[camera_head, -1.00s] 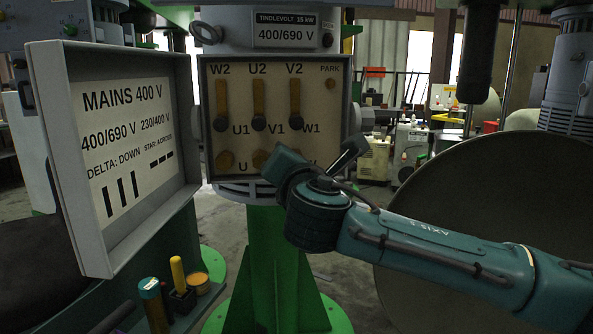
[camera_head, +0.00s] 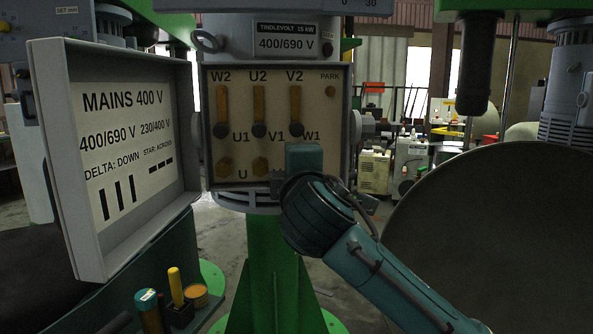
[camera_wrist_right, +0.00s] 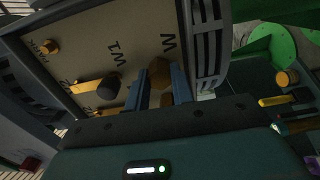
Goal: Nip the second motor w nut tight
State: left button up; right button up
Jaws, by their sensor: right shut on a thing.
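The open motor terminal box (camera_head: 348,130) shows a cream panel with three brass link bars running down from W2, U2 and V2 to dark knobs. Below, the brass U nut (camera_head: 224,168) and another brass nut (camera_head: 260,167) are bare. My right gripper (camera_head: 304,162) covers the lower right of the panel and hides the W nut in the head view. In the right wrist view the blue fingers of my right gripper (camera_wrist_right: 161,88) are shut on the brass W nut (camera_wrist_right: 160,72), beside the letter W. My left gripper is not in view.
The box lid (camera_head: 140,240) hangs open at the left, with a link diagram on it. Below it, a yellow-handled tool (camera_head: 175,287), a teal-topped cylinder (camera_head: 148,310) and an orange-topped tin (camera_head: 196,295) stand on a ledge. A large dark disc (camera_head: 490,240) fills the right.

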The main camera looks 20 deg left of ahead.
jog(key=m, duration=0.4)
jog(key=shift+m, duration=0.4)
dwell(0.4)
jog(key=o, duration=1)
jog(key=b+v, duration=0.1)
jog(key=v, duration=1.2)
jog(key=shift+s, duration=0.1)
